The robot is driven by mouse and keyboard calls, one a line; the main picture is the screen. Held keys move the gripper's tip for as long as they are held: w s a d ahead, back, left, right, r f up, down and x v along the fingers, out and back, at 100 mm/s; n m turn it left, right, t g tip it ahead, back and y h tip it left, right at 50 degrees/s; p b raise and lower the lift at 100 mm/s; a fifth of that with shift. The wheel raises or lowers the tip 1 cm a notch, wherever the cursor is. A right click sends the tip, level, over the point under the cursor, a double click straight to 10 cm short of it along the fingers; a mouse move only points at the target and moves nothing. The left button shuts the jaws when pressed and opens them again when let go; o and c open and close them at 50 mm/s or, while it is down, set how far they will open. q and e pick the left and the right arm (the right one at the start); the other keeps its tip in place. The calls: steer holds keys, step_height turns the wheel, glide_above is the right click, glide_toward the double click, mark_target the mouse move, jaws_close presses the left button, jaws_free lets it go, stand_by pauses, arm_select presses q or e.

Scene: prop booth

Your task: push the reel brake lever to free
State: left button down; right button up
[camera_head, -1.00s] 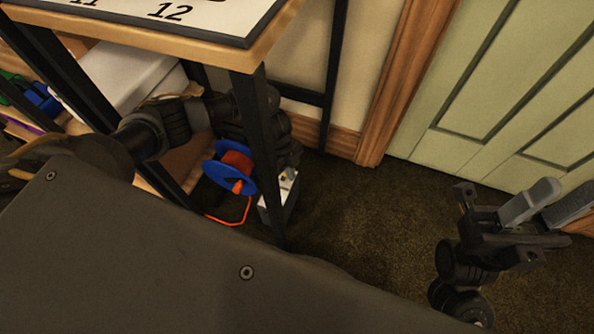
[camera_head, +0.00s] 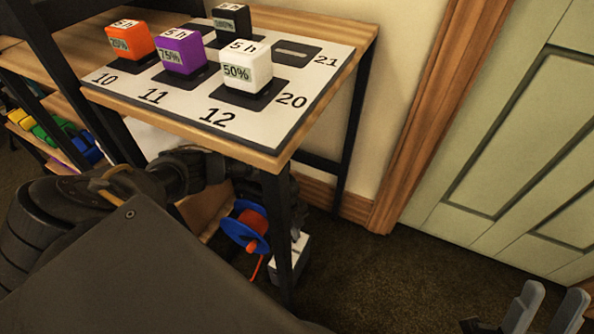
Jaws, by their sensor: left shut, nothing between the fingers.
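The cable reel (camera_head: 236,232), with blue flanges and red-orange cable, stands low under the table's corner. An orange knob shows on its near face. I cannot make out the brake lever or its setting for certain. My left arm comes in from the left and passes under the tabletop behind the front table leg. My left gripper (camera_head: 297,232) is dark, small and partly hidden by that leg, shut and empty, just right of the reel and above a white-topped box. I cannot tell whether it touches anything. My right gripper (camera_head: 546,308) is open and empty at the bottom right.
The wooden table (camera_head: 268,160) has a numbered mat carrying orange, purple, white and black cubes. Its dark front leg (camera_head: 279,235) stands by the reel. The white-topped box (camera_head: 291,252) sits on the floor. A green door (camera_head: 510,150) is at right; the dark carpet before it is clear.

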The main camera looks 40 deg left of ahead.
arm_select(q)
steer(key=shift+r+p, duration=0.6)
steer(key=shift+r, duration=0.1)
steer(key=p+v, duration=0.4)
steer(key=v, duration=0.6)
steer(key=shift+a+r, duration=0.15)
steer(key=shift+r, duration=0.2)
